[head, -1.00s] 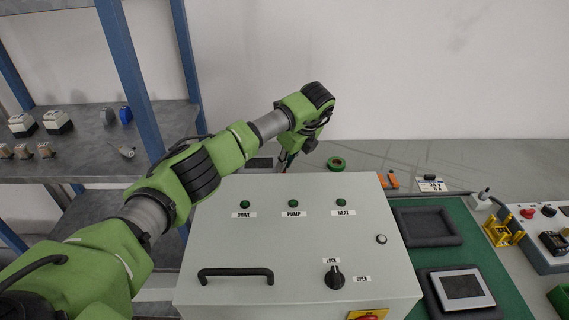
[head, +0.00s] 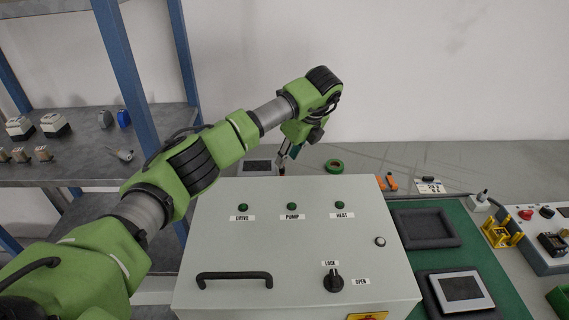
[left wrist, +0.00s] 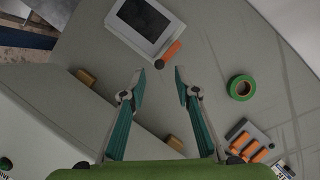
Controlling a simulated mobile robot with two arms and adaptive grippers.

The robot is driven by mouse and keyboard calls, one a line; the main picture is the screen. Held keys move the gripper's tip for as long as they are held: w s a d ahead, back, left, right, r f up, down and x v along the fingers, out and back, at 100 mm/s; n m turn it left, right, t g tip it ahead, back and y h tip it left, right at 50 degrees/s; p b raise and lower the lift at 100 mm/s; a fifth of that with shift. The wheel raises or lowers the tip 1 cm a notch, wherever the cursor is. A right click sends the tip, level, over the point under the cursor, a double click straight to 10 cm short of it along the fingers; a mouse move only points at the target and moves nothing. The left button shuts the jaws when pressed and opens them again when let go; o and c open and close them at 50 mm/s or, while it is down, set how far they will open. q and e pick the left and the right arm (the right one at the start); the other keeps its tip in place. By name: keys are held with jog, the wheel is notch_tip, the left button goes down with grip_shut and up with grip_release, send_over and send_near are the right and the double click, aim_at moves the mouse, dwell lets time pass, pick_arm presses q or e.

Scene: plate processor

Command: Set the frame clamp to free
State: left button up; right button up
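An orange lever (left wrist: 173,49) with a dark round end sits beside a white-framed dark panel (left wrist: 146,20) in the left wrist view. It looks like the frame clamp, but no label on it is readable. The panel also shows behind the cabinet in the head view (head: 257,166), where I cannot make out the lever. My left gripper (left wrist: 159,72) is open and empty, its two fingers apart, with the lever just beyond the fingertips. In the head view the left gripper (head: 284,163) hangs behind the cabinet's back edge, fingers downward. My right gripper is not in view.
The grey cabinet (head: 220,225) fills the front, with a handle (head: 234,276) and a LOCK/OPEN knob (head: 333,281). A green tape roll (left wrist: 241,87) and a block with orange handles (left wrist: 249,143) lie to the right. Blue shelf posts (head: 125,75) stand at left.

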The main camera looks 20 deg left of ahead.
pick_arm(q)
jog(key=v, duration=0.7)
